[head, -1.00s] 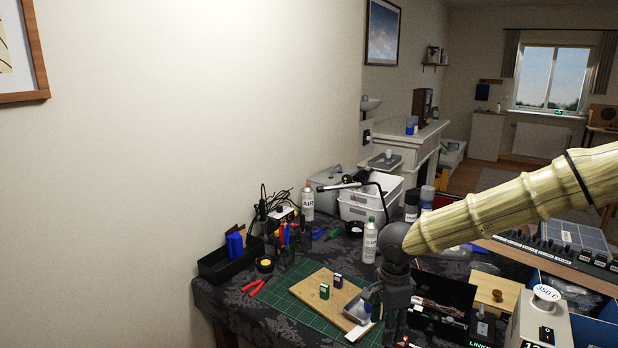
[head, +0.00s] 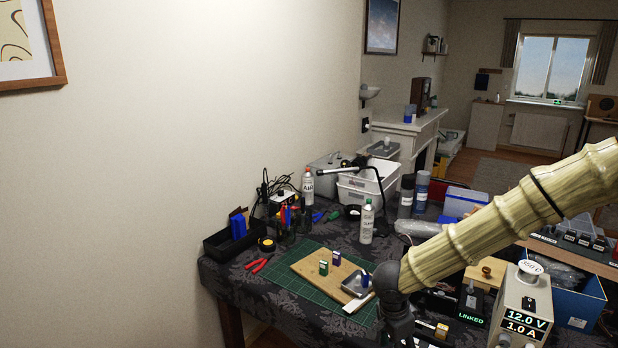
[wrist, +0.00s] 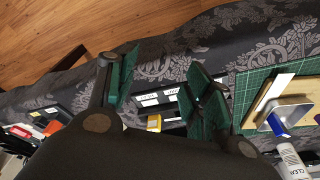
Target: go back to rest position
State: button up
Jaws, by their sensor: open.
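My gripper shows in the wrist view (wrist: 155,90) with its green-padded fingers spread apart and nothing between them. It hangs over the front part of the table, near the edge of the dark patterned cloth (wrist: 170,55). In the head view my arm comes in from the right and its dark wrist is at the lower middle, right of the green cutting mat (head: 310,290). The fingertips are out of sight there.
A wooden board (head: 310,268) with two small boxes lies on the mat. A power supply (head: 522,305) reading 12.0 V and a blue box (head: 575,300) stand at the right. Red pliers (head: 259,264) lie at the left.

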jog(key=s+d+f+n+t+h, duration=0.1)
jog(key=s+f+n, duration=0.4)
jog(key=f, duration=0.4)
jog(key=s+d+f+n+t, duration=0.1)
jog(key=s+d+f+n, duration=0.1)
jog(key=s+f, duration=0.65)
jog(key=s+a+f+n+g+y, duration=0.1)
jog(key=s+f+n, duration=0.2)
jog(key=s, duration=0.7)
jog(key=s+f+n+g+y, duration=0.1)
jog(key=s+f+n+y, duration=0.1)
jog(key=s, duration=0.8)
notch_tip(320, 180, down, 2)
jog(key=shift+a+f+n+g, duration=0.25)
jog(key=shift+a+n+g, duration=0.1)
jog(key=shift+n, duration=0.55)
